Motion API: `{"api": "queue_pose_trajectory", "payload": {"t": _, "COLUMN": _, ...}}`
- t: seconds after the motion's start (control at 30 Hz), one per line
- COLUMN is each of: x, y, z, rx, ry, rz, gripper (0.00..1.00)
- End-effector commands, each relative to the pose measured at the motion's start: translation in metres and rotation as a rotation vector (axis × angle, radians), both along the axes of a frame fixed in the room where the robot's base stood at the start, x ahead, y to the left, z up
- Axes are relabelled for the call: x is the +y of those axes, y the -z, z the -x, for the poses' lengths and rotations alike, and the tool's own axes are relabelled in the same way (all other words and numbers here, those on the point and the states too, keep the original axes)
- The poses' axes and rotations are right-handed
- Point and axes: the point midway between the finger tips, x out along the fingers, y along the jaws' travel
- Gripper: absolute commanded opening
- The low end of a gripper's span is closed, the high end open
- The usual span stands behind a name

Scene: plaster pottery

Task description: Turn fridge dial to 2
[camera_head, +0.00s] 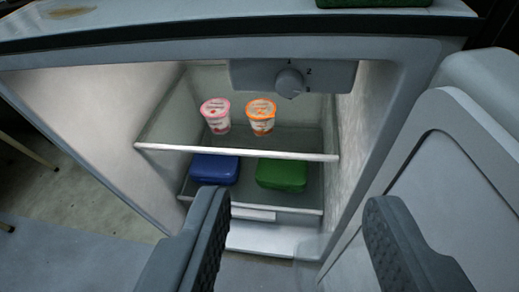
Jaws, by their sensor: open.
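The fridge dial (289,83) is a round grey knob on a grey panel (335,75) under the top of the fridge's inside. A "2" shows on the panel to the upper right of the knob, and a smaller mark sits above it. The knob's exact pointing direction is too small to tell. My gripper (292,205) is open and empty, its two dark ridged fingers wide apart in the foreground. The dial lies beyond and above the fingertips, between them from left to right, and nothing touches it.
The fridge (80,88) is open, its door (460,170) to the right. A pink-rimmed cup (215,116) and an orange-rimmed cup (261,117) stand on the upper shelf (240,151). A blue box (214,169) and a green box (282,174) lie below.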

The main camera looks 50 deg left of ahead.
Motion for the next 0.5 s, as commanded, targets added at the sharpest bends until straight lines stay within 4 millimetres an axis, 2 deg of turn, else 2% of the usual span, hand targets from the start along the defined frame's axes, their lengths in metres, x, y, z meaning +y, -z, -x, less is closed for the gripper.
{"api": "queue_pose_trajectory", "payload": {"t": 0.17, "x": 0.009, "y": 0.006, "z": -0.009, "rx": 0.002, "ry": -0.004, "rz": -0.002, "gripper": 0.47}}
{"api": "queue_pose_trajectory", "payload": {"t": 0.5, "x": 0.043, "y": 0.026, "z": -0.047, "rx": 0.002, "ry": -0.005, "rz": -0.001, "gripper": 0.47}}
